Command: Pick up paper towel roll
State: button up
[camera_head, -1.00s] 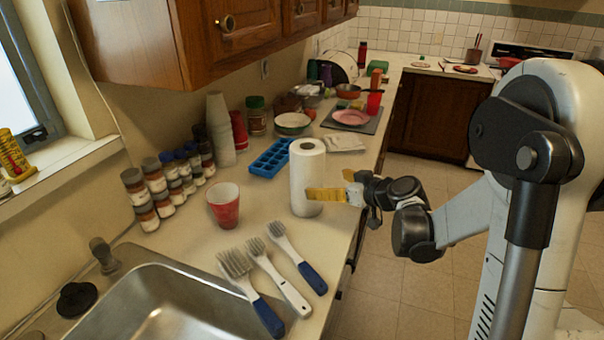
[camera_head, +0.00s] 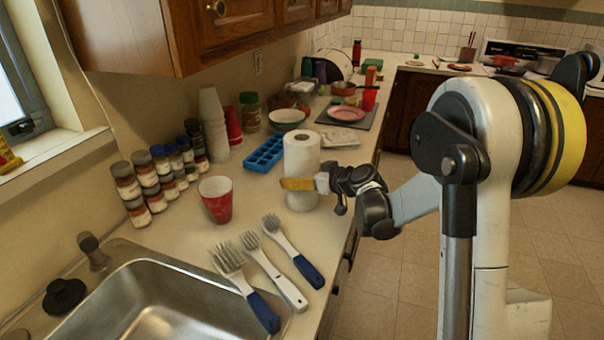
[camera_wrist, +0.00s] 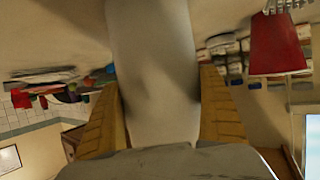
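The white paper towel roll (camera_head: 301,153) stands upright on the counter, its top with the dark core hole in view. My gripper (camera_head: 300,184) is level with its lower middle. One yellow finger lies across the roll's near side; the other finger is hidden behind the roll. In the wrist view the roll (camera_wrist: 155,75) fills the space between my two yellow fingers (camera_wrist: 163,112), one on each side. Hardly any gap shows, but I cannot tell whether the fingers press on it.
A red cup (camera_head: 217,200), a blue ice tray (camera_head: 264,154) and several spice jars (camera_head: 150,175) stand left of the roll. Brushes (camera_head: 263,265) lie in front, beside the sink (camera_head: 150,300). A pink plate (camera_head: 346,113) is farther back. The counter edge is close on the right.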

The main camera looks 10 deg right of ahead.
aim_at(306, 160)
jog(key=c, duration=0.7)
jog(key=shift+r+p, duration=0.35)
jog(key=shift+r, duration=0.2)
jog(key=r+p, duration=0.1)
jog(key=r, duration=0.1)
jog(key=d+r+p, duration=0.1)
jog(key=r, duration=0.1)
jog(key=shift+s, duration=0.2)
jog(key=s+d+r+p, duration=0.1)
jog(key=d+r, duration=0.1)
jog(key=d, duration=0.1)
jog(key=s+d+r+p, duration=0.1)
jog(key=s+d+r, duration=0.1)
jog(key=d, duration=0.1)
jog(key=s+d+r+p, duration=0.1)
jog(key=d+r, duration=0.1)
jog(key=d, duration=0.1)
jog(key=shift+s+d, duration=0.25)
jog(key=shift+s, duration=0.15)
